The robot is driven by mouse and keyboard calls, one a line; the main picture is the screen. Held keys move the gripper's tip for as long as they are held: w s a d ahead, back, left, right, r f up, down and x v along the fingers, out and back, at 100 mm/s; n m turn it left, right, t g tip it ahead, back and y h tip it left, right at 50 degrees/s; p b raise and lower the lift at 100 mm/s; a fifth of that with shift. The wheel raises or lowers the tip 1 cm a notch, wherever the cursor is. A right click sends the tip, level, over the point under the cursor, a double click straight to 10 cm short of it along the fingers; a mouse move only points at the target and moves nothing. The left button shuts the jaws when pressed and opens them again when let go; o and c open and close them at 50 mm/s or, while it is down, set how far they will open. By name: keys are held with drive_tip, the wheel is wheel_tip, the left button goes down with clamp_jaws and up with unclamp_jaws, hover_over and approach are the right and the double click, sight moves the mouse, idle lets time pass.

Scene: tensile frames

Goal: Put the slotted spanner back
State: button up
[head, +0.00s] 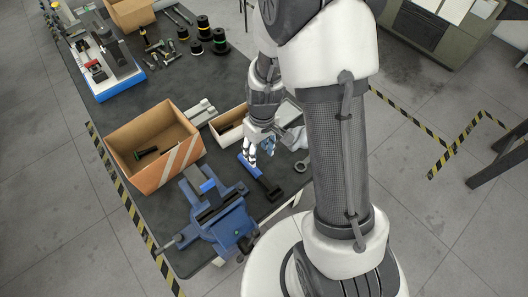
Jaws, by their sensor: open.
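My gripper (250,163) is low over the dark bench, open. It is beside a blue-handled tool with a black end (262,181), which lies on the bench just in front of it. My arm and gripper cover part of this area. A grey tool with a ring-shaped end (301,167) lies to the right of the gripper, partly behind my arm. It may be the slotted spanner, but I cannot make out a slot. I cannot tell whether the fingers touch the blue-handled tool.
A blue vise (217,209) stands at the near edge. An open cardboard box (150,133) holds a dark item; a shallow box (226,124) is beside my gripper. Spools (219,47), small parts and a blue-based machine (113,84) occupy the far end. The bench middle is mostly clear.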

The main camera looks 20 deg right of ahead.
drive_tip(key=s+a+r+m+t, duration=0.1)
drive_tip(key=s+r, duration=0.2)
drive_tip(key=r, duration=0.7)
drive_tip(key=s+r+m+t, duration=0.1)
drive_tip(key=s+r+t, duration=0.1)
drive_tip(key=r, duration=0.7)
drive_tip(key=s+r+m+t+h, duration=0.1)
drive_tip(key=s+r+t, duration=0.1)
drive_tip(key=s+r, duration=0.6)
drive_tip(key=s, duration=0.3)
drive_tip(key=shift+d+r+m, duration=0.15)
drive_tip(key=shift+r+m, duration=0.05)
drive_tip(key=shift+m, duration=0.1)
